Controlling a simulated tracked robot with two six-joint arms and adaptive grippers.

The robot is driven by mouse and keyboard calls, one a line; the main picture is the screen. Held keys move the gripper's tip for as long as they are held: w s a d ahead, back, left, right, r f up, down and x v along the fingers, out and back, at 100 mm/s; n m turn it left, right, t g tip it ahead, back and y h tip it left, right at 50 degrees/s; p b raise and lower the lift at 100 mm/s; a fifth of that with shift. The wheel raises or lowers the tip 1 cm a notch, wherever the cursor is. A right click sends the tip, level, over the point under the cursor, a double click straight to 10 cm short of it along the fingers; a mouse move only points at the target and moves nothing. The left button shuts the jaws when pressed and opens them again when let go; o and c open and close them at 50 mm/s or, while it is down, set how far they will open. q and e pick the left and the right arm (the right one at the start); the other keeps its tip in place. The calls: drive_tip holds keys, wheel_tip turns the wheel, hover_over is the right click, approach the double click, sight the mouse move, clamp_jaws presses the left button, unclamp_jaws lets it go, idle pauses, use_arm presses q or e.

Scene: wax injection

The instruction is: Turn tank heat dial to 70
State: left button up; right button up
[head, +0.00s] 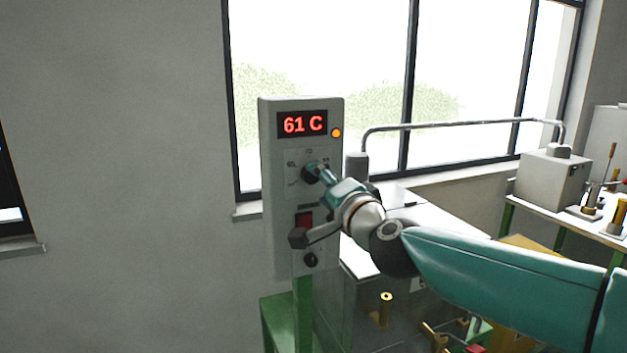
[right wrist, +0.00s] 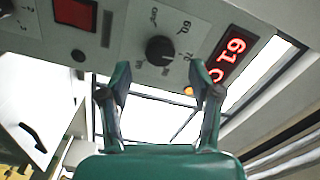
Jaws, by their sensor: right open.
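The tank heat dial (head: 311,173) is a dark round knob on a grey control box (head: 270,130), below a red display (head: 302,124) that reads 61 C. In the right wrist view the dial (right wrist: 160,50) shows beyond the fingertips, with scale marks around it. My right gripper (head: 319,170) is at the dial in the head view and partly covers it. In the right wrist view my right gripper (right wrist: 160,82) is open, one finger on each side below the dial, with nothing between the fingers. Contact with the dial cannot be told. My left gripper is not in view.
A red switch (head: 304,219) and a lower dark knob (head: 310,260) sit below the dial. An orange lamp (head: 336,133) is beside the display. A metal rail (head: 470,122) runs behind my right arm. Wall space left of the box is clear.

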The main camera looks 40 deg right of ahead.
drive_tip(key=v, duration=0.7)
